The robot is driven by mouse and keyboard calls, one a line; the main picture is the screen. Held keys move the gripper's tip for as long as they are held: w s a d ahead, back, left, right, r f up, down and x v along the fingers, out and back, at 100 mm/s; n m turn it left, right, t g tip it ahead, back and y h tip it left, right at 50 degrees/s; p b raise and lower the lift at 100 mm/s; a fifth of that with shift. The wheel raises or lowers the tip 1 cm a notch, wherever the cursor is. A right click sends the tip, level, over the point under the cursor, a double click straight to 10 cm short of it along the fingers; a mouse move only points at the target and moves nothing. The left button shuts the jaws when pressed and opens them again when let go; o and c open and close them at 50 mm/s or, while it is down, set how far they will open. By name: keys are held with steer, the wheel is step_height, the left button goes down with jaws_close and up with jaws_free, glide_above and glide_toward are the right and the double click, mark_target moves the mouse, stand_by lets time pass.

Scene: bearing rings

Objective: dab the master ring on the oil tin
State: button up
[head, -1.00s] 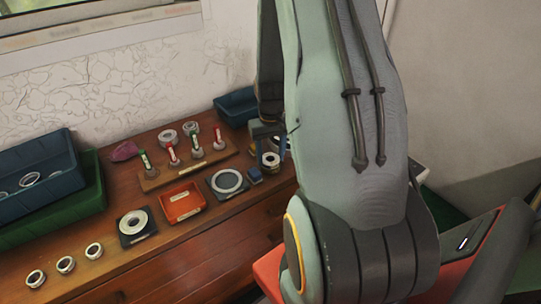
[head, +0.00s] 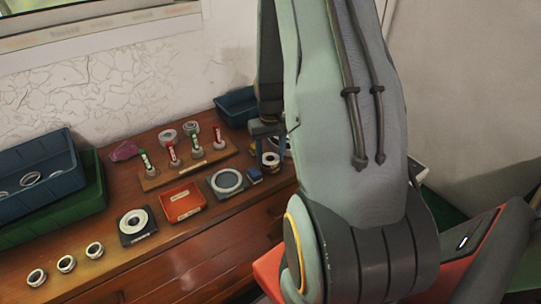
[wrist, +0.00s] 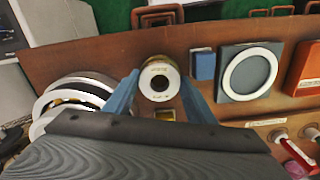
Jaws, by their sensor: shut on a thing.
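My gripper (wrist: 160,95) has its two blue fingers on either side of a small pale ring with a dark hole (wrist: 159,82), which I take for the master ring, and is shut on it. The ring also shows in the head view (head: 271,159), low over the bench's right part. A brassy round surface (wrist: 156,62) shows just past the ring, perhaps the oil tin under it. I cannot tell whether they touch. My arm hides part of this spot in the head view.
A blue block (wrist: 203,65) and a dark plate with a large ring (wrist: 223,83) stand beside the gripper. Large pale rings (wrist: 50,92) lie on its other side. A red tray (head: 183,202), a wooden peg stand (head: 205,165) and several small rings stand further left in the head view.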

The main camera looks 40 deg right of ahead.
stand_by(0.3)
step_height(320, 180, up, 7)
steer(key=p, duration=0.5)
stand_by(0.5)
stand_by(0.6)
